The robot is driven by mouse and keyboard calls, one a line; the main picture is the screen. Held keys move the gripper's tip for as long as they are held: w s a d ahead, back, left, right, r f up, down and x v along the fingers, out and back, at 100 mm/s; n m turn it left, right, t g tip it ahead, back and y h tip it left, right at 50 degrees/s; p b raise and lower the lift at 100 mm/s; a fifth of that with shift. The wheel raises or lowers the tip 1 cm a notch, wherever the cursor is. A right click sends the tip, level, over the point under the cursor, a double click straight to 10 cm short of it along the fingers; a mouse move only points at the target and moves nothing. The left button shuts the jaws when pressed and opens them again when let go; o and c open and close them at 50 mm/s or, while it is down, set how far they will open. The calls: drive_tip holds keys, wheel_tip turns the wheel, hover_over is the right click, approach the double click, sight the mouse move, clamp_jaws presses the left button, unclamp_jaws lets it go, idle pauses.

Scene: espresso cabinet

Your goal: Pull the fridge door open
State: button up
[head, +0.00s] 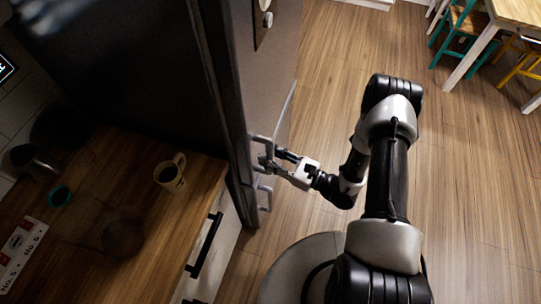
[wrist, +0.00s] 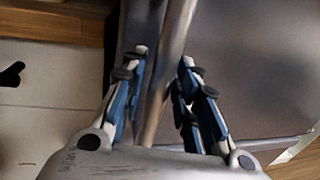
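The fridge is the tall dark unit at the left of the head view. Its grey door (head: 268,85) faces right, and its surface also fills the upper right of the wrist view (wrist: 245,65). Two handles show low on this front, an upper one (head: 258,138) and a lower one (head: 267,187). My gripper (head: 267,162) is at the upper handle. In the wrist view my gripper (wrist: 164,60) has one finger on each side of the handle bar (wrist: 170,55). The fingers are apart, with small gaps beside the bar. I see no clear opening at the door.
A wooden counter (head: 120,200) with a mug (head: 170,174) stands at the lower left. A drawer with a black handle (head: 204,245) is below it. A table (head: 515,10) and stools are at the far right.

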clamp_jaws()
drive_tip(key=shift+d, duration=0.1)
idle(0.4)
